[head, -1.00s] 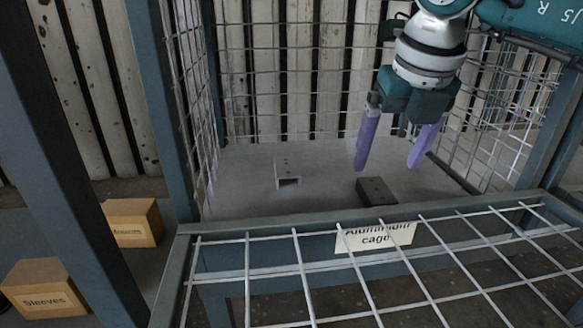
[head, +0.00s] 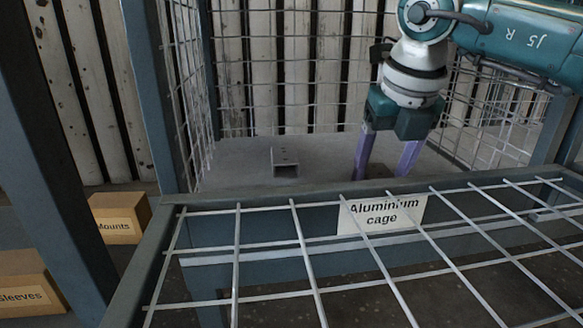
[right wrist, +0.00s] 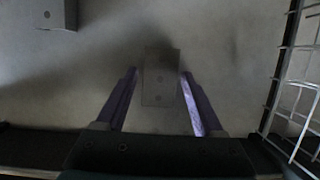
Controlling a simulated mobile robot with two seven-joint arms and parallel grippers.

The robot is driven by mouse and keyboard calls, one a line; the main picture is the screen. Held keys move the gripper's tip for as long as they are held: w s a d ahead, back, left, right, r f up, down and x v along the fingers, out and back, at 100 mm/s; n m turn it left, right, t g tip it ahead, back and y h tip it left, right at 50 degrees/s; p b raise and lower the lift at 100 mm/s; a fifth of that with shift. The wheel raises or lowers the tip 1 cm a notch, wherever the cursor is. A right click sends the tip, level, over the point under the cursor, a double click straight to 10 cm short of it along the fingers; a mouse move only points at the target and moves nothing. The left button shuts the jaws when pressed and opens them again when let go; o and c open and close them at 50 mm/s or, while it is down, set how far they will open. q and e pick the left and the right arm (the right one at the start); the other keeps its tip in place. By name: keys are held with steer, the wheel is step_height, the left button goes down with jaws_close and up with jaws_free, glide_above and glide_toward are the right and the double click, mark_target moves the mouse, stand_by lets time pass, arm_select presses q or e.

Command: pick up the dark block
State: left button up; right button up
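The dark block (right wrist: 160,80) lies on the cage floor and shows between my right gripper's fingers in the right wrist view. A gap shows on each side of it. In the head view only a little of the dark block (head: 377,170) shows behind the cage's front rail. My right gripper (head: 382,173) is open, pointing down, with its purple fingers on either side of the block. Its fingers (right wrist: 160,74) hold nothing. How far the tips are above the floor is hard to tell. My left gripper is not in view.
A light grey bracket (head: 285,163) stands on the cage floor (head: 230,165) to the left. Wire mesh walls and a front rail labelled "Aluminium cage" (head: 382,214) enclose the floor. Boxes labelled Mounts (head: 118,220) and Sleeves (head: 28,285) stand outside at left.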

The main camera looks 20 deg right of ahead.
jaws_close()
stand_by(0.3)
stand_by(0.3)
